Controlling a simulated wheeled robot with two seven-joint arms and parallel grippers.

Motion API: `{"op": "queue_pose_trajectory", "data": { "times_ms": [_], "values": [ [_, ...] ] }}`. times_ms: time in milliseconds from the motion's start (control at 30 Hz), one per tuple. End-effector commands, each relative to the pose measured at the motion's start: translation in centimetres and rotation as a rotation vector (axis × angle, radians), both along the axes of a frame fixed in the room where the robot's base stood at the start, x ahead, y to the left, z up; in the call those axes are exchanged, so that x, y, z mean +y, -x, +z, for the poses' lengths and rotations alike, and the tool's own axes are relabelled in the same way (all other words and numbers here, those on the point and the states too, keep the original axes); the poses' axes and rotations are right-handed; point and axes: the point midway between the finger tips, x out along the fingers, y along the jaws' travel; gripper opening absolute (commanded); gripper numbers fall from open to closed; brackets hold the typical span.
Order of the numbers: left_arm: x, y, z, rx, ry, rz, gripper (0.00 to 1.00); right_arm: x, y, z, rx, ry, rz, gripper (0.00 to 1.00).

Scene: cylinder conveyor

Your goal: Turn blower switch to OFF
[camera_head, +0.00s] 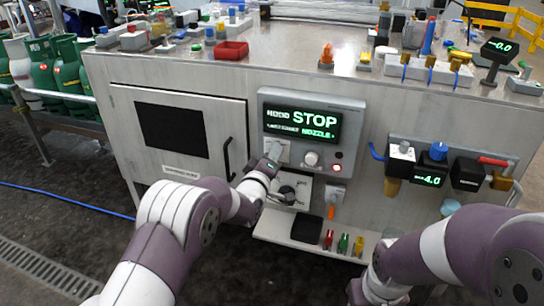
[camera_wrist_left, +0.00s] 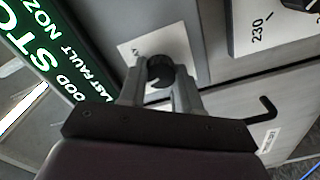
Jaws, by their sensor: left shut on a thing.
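A black rotary knob (camera_wrist_left: 159,72) sits on a white label plate (camera_wrist_left: 130,52) on the grey control panel (camera_head: 352,108). The plate's lettering is mostly hidden, so I cannot read which setting the knob points to. My left gripper (camera_head: 275,153) is at the panel's left side, below the display. The left wrist view shows its two fingers (camera_wrist_left: 160,85) closed around the knob, one on each side. In the head view the gripper hides the knob. My right arm comes in at the lower right; its gripper's fingers do not show clearly.
A display (camera_head: 302,124) reads STOP above the knob. A white knob (camera_head: 311,158) and a red light (camera_head: 338,168) are to its right. A black dial (camera_head: 287,194) is below. A door handle (camera_head: 229,160) stands out at left. A ledge (camera_head: 270,229) juts out below.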

Motion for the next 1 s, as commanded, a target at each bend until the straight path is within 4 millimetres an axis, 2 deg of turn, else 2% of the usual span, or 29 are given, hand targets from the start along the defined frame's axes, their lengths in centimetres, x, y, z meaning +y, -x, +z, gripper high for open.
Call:
{"op": "queue_pose_trajectory", "data": {
  "times_ms": [500,1000],
  "values": [
    [0.06,0.01,-0.24,0.131,0.392,0.001,0.02,0.00,-0.01,0.04,0.000,0.000,0.000,0.43],
    [0.06,0.00,-0.26,0.174,0.528,0.000,0.02,0.00,0.00,0.06,0.000,0.000,0.000,0.43]
  ]
}}
